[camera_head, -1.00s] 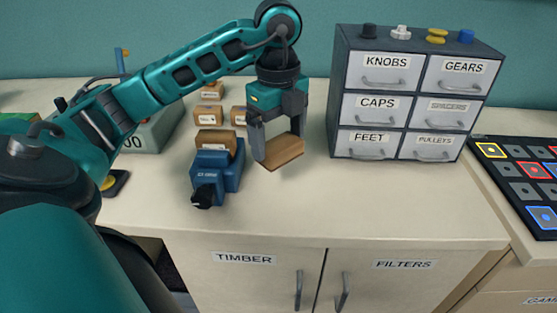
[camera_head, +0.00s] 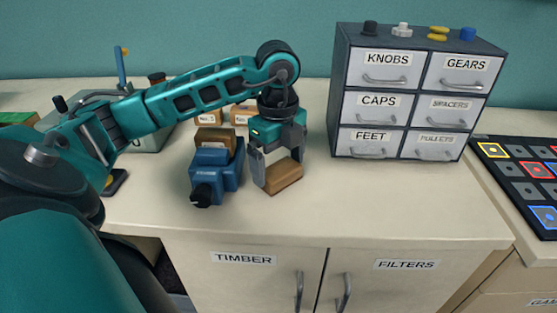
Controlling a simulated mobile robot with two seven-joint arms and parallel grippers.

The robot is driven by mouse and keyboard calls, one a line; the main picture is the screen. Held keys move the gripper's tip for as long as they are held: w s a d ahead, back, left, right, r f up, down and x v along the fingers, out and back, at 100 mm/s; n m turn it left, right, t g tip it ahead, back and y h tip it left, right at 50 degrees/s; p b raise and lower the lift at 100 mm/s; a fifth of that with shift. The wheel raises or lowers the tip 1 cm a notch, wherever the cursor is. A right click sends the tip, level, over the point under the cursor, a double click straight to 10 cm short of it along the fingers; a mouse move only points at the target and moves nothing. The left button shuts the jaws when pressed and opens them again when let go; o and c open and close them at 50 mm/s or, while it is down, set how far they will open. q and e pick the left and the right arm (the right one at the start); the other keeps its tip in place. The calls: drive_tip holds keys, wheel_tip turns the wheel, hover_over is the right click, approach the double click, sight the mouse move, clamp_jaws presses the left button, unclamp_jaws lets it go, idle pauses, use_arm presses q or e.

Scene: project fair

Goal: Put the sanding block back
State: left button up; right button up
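A tan-brown block (camera_head: 284,178), which looks like the sanding block, is between the fingers of my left gripper (camera_head: 278,163). The gripper is shut on it, pointing down over the light worktop (camera_head: 400,205). The block is at or just above the worktop; I cannot tell if it touches. It is to the right of a blue vise-like tool (camera_head: 217,170). My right gripper is not in view.
Labelled wooden blocks (camera_head: 215,139) stand behind the blue tool, partly hidden by my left arm. A grey drawer cabinet (camera_head: 345,95) stands at right, with a black button panel (camera_head: 525,190) beyond. The front-right worktop is clear.

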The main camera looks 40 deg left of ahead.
sight(278, 168)
use_arm(q)
drive_tip(key=shift+o, duration=0.4)
drive_tip(key=shift+r, duration=0.1)
drive_tip(key=shift+r, duration=0.15)
wheel_tip(278, 168, up, 12)
drive_tip(key=p, duration=0.3)
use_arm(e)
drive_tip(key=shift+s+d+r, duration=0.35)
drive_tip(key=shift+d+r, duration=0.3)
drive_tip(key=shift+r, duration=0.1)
use_arm(q)
drive_tip(key=shift+s, duration=0.1)
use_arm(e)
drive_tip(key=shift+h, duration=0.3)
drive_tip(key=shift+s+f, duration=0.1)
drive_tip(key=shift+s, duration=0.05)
